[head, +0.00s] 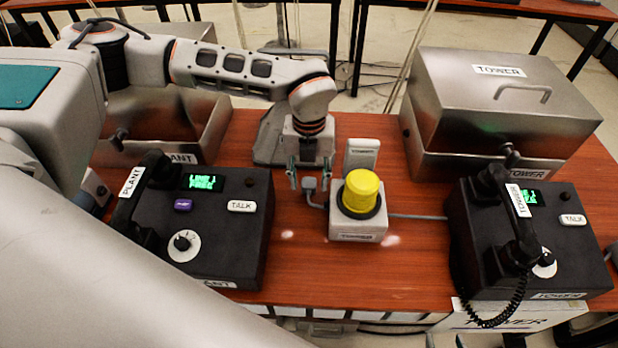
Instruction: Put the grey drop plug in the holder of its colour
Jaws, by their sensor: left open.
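A small grey plug (309,184) with a short grey lead is on the wooden table, beside the button box labelled TOWER (357,225). My left gripper (309,178) is open and points down, its two fingertips on either side of the plug in the picture. I cannot tell whether they touch it or how high they are above it. My right gripper is not in view.
A yellow button (361,191) tops the button box, with a pale TOWER plate (362,154) behind it. The PLANT phone (225,240) stands left, the TOWER phone (535,240) right. A metal TOWER case (490,120) is at the back right. The front middle tabletop (350,275) is clear.

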